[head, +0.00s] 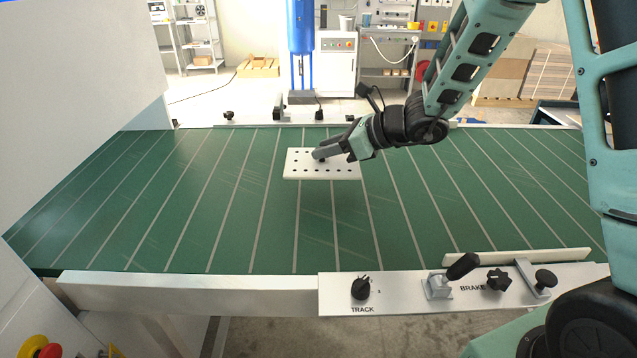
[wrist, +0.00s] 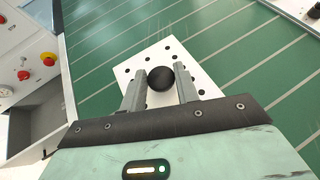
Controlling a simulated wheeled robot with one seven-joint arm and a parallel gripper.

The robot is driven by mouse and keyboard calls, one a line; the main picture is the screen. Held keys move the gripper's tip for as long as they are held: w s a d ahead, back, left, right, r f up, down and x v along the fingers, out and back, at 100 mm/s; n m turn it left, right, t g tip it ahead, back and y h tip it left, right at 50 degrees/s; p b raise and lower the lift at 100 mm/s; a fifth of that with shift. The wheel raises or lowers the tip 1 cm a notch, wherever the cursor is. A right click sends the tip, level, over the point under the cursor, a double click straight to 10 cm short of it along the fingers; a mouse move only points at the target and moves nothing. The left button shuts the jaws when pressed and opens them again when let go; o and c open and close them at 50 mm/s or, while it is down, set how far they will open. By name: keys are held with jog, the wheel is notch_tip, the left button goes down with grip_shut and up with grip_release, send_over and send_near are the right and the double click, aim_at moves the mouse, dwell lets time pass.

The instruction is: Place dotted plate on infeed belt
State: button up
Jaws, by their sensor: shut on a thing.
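The dotted plate (head: 342,172) is a white rectangle with rows of black dots. In the head view it is at the middle of the green infeed belt (head: 220,200). My gripper (head: 318,154) reaches in from the right and is shut on the plate's black knob. In the wrist view the round black knob (wrist: 161,78) sits between the two grey fingers (wrist: 160,84), with the white plate (wrist: 150,57) around and below it. The plate looks roughly level. I cannot tell whether its underside touches the belt or is slightly above it.
A white front rail (head: 190,294) carries a TRACK knob (head: 361,287), a BRAKE lever (head: 462,266) and other black knobs. White machine walls (head: 70,60) flank the belt on the left. Red and yellow buttons (head: 42,348) are at lower left. The rest of the belt is clear.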

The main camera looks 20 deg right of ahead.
notch_tip(320, 180, down, 9)
jog(key=shift+p, duration=0.35)
jog(key=shift+f, duration=0.2)
jog(key=o, duration=1.1)
jog(key=shift+r, duration=0.1)
